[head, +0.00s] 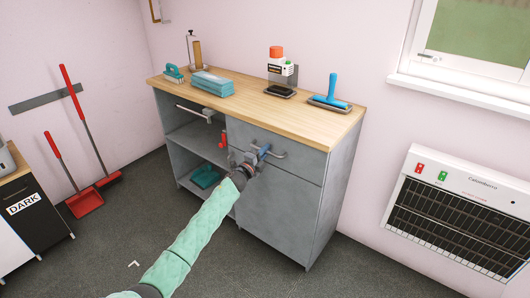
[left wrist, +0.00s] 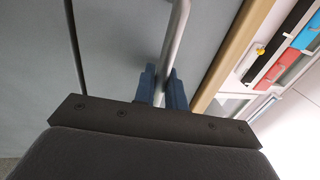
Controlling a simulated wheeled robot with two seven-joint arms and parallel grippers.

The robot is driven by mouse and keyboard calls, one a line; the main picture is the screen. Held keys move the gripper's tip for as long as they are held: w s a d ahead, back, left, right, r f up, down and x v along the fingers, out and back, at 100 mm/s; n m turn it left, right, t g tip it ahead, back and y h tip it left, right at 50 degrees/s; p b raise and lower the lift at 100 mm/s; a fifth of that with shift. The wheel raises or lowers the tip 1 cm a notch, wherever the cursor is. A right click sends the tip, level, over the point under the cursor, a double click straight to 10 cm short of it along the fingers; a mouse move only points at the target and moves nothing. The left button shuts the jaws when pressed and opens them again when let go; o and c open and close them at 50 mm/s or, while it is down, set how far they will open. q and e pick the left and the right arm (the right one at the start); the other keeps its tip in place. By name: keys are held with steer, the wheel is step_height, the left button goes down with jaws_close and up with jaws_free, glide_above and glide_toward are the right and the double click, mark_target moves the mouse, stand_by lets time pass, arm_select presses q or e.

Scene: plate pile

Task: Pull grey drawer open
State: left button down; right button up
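The grey drawer (head: 300,153) is at the upper right of a grey cabinet under a wooden worktop. Its front looks flush with the cabinet. A metal bar handle (head: 278,155) runs across it. My left gripper (head: 264,150) is at the handle's left part. In the left wrist view, its two blue fingers (left wrist: 161,88) stand close together, with the handle bar (left wrist: 178,35) running between them. They look shut on the bar. My right gripper is in neither view.
Open shelves (head: 196,138) are left of the drawer. A heater (head: 460,215) hangs at the right. Floor in front is clear.

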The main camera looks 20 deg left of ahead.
arm_select(q)
steer(key=shift+s, duration=0.1)
